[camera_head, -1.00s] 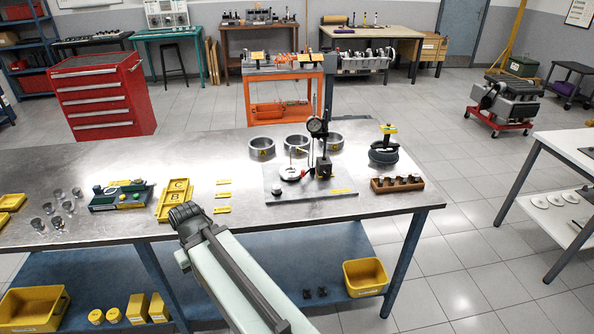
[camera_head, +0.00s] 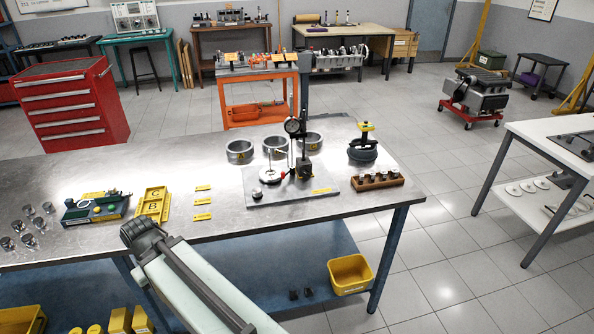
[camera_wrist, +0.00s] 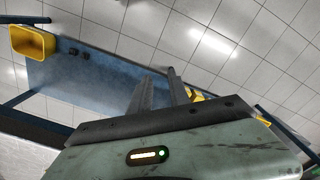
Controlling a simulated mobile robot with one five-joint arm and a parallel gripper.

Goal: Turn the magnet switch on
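The dial-gauge stand on the steel workbench has a dark block base (camera_head: 304,170), which looks like the magnet base. It stands on a grey plate (camera_head: 290,192) with a dial gauge (camera_head: 294,127) on its post. A small red part shows just left of the base. The switch itself is too small to make out. My arm is in the foreground of the head view, left of the plate and well apart from the stand. My gripper (camera_wrist: 163,78) shows in the wrist view, its two dark fingers apart with nothing seen between them. The stand is not in the wrist view.
Metal rings (camera_head: 275,145) stand behind the plate. A wooden block with small parts (camera_head: 377,181) and a dark round piece (camera_head: 362,152) are to its right. Yellow trays (camera_head: 152,204) lie left. A yellow bin (camera_head: 350,274) sits on the blue lower shelf.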

